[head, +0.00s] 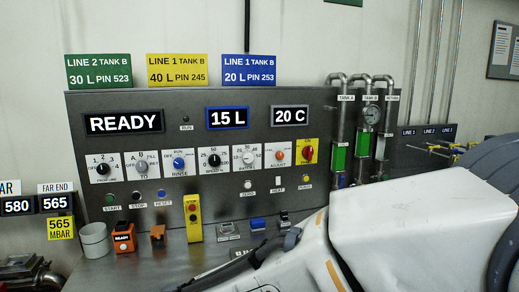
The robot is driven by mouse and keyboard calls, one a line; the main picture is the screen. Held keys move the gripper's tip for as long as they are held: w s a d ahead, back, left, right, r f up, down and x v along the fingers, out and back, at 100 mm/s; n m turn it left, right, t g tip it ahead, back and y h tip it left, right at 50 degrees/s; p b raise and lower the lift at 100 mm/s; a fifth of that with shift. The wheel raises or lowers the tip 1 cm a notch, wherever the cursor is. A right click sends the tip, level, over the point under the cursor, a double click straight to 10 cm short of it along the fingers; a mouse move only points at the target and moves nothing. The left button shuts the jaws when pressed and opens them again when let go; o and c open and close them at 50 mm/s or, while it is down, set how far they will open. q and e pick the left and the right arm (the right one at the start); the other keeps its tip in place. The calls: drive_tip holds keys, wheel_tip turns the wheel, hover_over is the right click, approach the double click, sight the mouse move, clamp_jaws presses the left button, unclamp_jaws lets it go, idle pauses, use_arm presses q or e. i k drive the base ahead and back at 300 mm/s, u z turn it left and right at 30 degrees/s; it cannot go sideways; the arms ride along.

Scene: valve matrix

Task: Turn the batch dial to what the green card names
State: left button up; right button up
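The green card (98,70) stands on top of the panel at the left and reads LINE 2 TANK B, 30 L, PIN 523. The dial that seems to be the batch dial (248,158) is a pale round knob on a white plate with a numbered scale, right of the black speed dial (214,160). Its small label and exact pointer direction are too small to read surely. The blue-framed display (228,117) above reads 15 L. A large white arm of mine fills the lower right. No gripper fingers show clearly, and nothing touches the dial.
A yellow card (177,69) reads 40 L and a blue card (249,70) reads 20 L. A red knob on yellow (309,152) sits right of the dials. A yellow button box (193,218) and a grey cup (94,240) stand below. Space before the dials looks clear.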

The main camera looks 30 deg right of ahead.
sight(248, 157)
drive_tip(key=u, duration=0.05)
drive_tip(key=k, duration=0.6)
drive_tip(key=u, duration=0.25)
drive_tip(key=i, duration=1.35)
drive_tip(key=z, duration=0.95)
